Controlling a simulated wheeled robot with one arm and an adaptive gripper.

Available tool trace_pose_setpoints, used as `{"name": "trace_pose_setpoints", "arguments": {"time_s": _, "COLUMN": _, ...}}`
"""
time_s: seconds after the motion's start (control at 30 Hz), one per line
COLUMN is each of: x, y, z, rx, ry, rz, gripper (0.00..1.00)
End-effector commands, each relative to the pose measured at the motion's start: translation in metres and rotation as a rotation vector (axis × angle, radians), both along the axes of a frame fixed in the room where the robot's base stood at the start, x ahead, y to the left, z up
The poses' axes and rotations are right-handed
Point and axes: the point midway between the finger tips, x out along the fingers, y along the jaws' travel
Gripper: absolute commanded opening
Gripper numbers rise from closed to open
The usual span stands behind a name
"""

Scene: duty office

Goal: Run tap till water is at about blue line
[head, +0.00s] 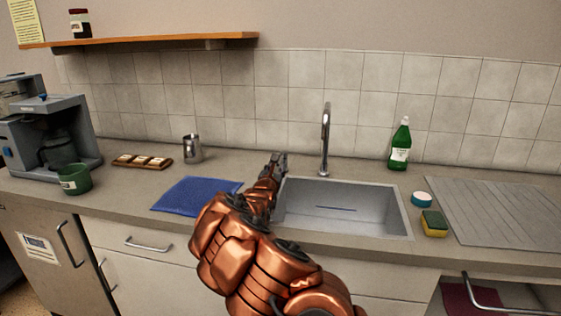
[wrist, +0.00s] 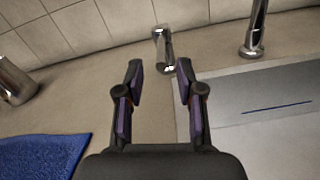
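The chrome tap (head: 325,140) rises behind the sink (head: 403,215); its base also shows in the wrist view (wrist: 255,38). A blue line (head: 336,209) marks the sink's inner wall and also shows in the wrist view (wrist: 277,107). I see no water in the basin and no stream from the tap. A short chrome lever (wrist: 163,48) stands left of the tap, just beyond and between my fingertips. My gripper (head: 279,158) is open, with a clear gap between its fingers in the wrist view (wrist: 158,72).
A blue cloth (head: 196,196) and a metal cup (head: 192,149) lie left of my gripper. A green bottle (head: 400,146), a sponge (head: 433,223) and a blue-and-white round item (head: 421,199) are right of the tap. The tiled wall (head: 240,100) closes the back.

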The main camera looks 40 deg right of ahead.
Motion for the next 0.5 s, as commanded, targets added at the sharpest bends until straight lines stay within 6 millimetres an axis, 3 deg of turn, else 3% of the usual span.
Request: {"name": "trace_pose_setpoints", "arguments": {"time_s": 0.5, "x": 0.027, "y": -0.039, "z": 0.001, "rx": 0.004, "ry": -0.004, "rz": -0.001, "gripper": 0.37}}
